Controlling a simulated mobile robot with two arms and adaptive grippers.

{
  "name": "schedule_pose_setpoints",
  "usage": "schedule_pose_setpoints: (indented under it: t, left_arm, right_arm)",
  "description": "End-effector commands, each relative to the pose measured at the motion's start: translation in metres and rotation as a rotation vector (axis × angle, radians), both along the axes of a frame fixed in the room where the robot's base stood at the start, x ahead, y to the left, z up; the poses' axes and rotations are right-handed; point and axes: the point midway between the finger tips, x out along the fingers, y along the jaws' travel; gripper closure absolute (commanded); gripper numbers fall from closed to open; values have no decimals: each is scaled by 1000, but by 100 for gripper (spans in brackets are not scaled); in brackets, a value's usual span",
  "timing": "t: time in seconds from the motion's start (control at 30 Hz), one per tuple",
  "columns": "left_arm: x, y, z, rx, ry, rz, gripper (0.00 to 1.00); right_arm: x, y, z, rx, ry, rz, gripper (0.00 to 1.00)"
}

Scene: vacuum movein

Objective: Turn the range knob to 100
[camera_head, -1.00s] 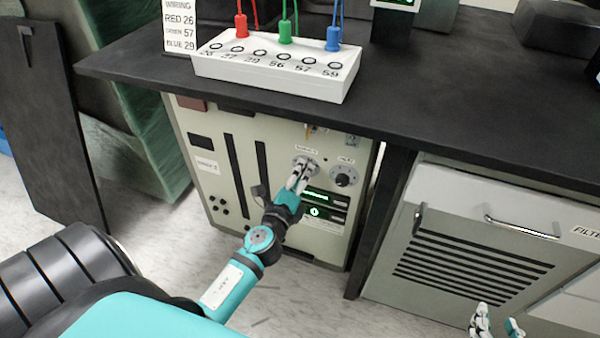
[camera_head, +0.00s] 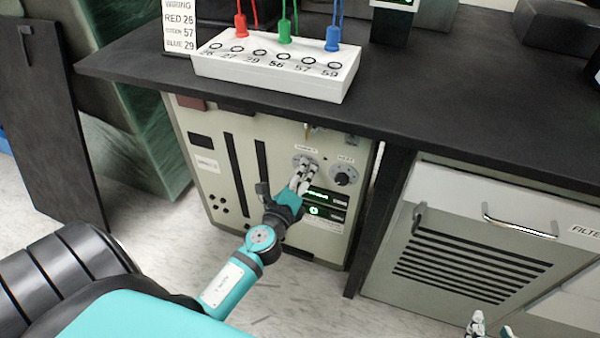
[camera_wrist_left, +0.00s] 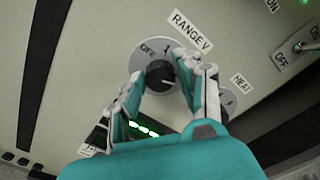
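The range knob (camera_wrist_left: 160,76) is a dark round knob on a grey dial plate (camera_wrist_left: 141,58) under a "RANGE V" label. "OFF" and "1" show on the plate; other marks are hidden. A white pointer line on the knob points right and slightly down in the left wrist view. My left gripper (camera_head: 306,173) is in front of this dial. Its fingers are spread to either side of the knob in the left wrist view (camera_wrist_left: 168,80), with visible gaps. My right gripper (camera_head: 490,328) is partly in view at the bottom right, its fingers apart.
A second knob labelled "HEAT" (camera_head: 344,176) sits close to the right. A toggle switch (camera_wrist_left: 303,47) is further right in the left wrist view. Green displays (camera_head: 318,193) lie below the knobs. The black bench top (camera_head: 430,115) overhangs the panel.

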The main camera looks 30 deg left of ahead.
Motion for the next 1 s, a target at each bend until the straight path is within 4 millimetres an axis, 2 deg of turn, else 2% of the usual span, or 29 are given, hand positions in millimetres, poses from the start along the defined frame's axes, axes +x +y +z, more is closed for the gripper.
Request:
schedule_pose_setpoints:
  t: [0.03,0.13,0.47,0.57,0.83,1.0]
  left_arm:
    - [0,0,0,0,1,-1,57]
    - [0,0,0,-1,1,1,45]
    - [-3,0,0,-2,0,1,45]
    - [-14,-3,-1,-5,1,3,45]
    - [-65,-14,-2,-3,7,5,45]
    - [-84,-19,-2,1,5,1,45]
  right_arm:
    - [0,0,0,0,0,0,60]
    - [0,0,0,0,0,0,60]
    - [0,1,2,1,-5,2,60]
    - [0,0,1,0,-4,1,60]
    - [0,0,1,1,-3,1,60]
    - [0,0,1,1,-2,1,60]
